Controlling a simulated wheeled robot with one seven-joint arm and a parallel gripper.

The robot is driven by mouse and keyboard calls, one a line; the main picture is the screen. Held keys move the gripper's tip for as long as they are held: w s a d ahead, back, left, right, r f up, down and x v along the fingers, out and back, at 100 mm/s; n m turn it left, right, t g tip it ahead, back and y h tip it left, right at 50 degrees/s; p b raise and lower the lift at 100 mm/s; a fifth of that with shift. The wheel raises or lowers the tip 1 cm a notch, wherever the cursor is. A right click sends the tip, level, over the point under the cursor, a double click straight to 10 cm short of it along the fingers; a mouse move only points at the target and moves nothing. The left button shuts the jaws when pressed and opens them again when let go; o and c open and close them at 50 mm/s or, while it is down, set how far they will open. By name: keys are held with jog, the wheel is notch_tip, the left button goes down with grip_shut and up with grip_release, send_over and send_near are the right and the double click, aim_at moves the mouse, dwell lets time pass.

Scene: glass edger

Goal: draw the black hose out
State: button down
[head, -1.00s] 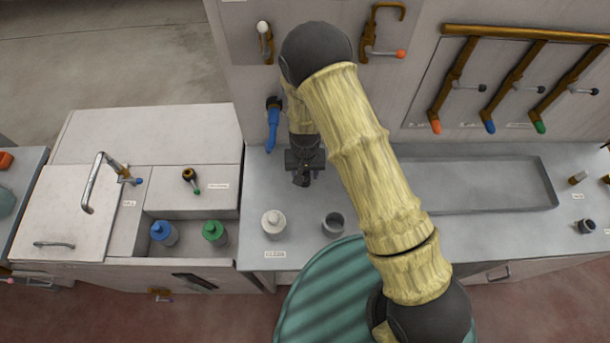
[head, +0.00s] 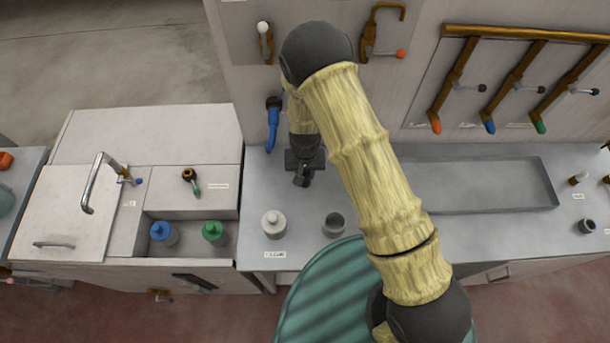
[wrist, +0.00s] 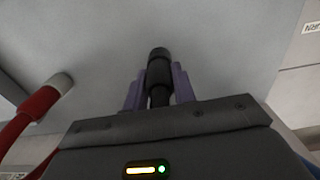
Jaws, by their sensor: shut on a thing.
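My gripper (wrist: 158,88) shows in the wrist view with its two purple fingers on either side of the black hose (wrist: 159,56). It is shut on the hose, whose dark rounded end sticks out past the fingertips. The lower part of the hose is hidden behind the gripper body. In the head view my gripper (head: 304,172) is over the grey counter, close to the back wall panel. There the hose cannot be told apart from the dark gripper.
A blue hose (head: 273,130) hangs on the wall just left of my gripper. A red hose (wrist: 33,108) with a grey end is at the left in the wrist view. A white bottle (head: 273,224) and a grey cup (head: 334,223) stand on the counter in front.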

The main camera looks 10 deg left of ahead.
jog(key=shift+r+p, duration=0.5)
jog(key=shift+r, duration=0.25)
dwell(0.4)
jog(key=shift+r+p, duration=1.4)
jog(key=shift+r, duration=0.65)
jog(key=shift+r, duration=0.1)
jog(key=shift+r+p, duration=1.4)
jog(key=shift+r, duration=0.55)
jog(key=shift+d+f, duration=0.1)
